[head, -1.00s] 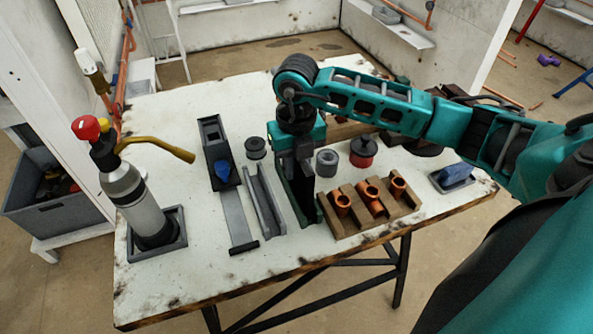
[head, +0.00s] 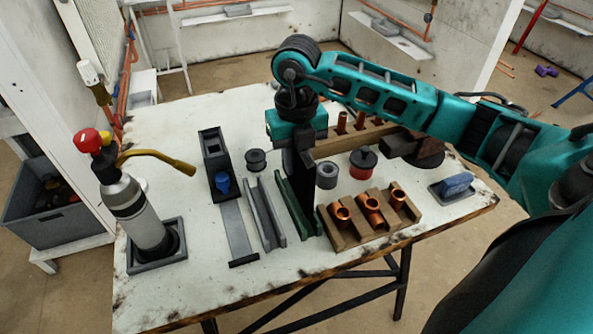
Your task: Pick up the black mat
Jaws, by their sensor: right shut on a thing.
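My right gripper (head: 309,212) reaches down over the middle of the table, between a green channel and a wooden block with copper fittings. It is shut on a dark, flat, upright piece (head: 303,182), which looks like the black mat. The arm and wrist hide part of it, and its outline merges with the dark jaws. I cannot tell whether its lower edge touches the table. My left gripper is not in view.
The white table (head: 185,290) holds a grey channel (head: 264,213), the green channel (head: 290,205), the wooden block (head: 345,236), a red-based pot (head: 363,166) and a blue block (head: 457,184). A gas torch (head: 135,212) stands upright at left. The front left is clear.

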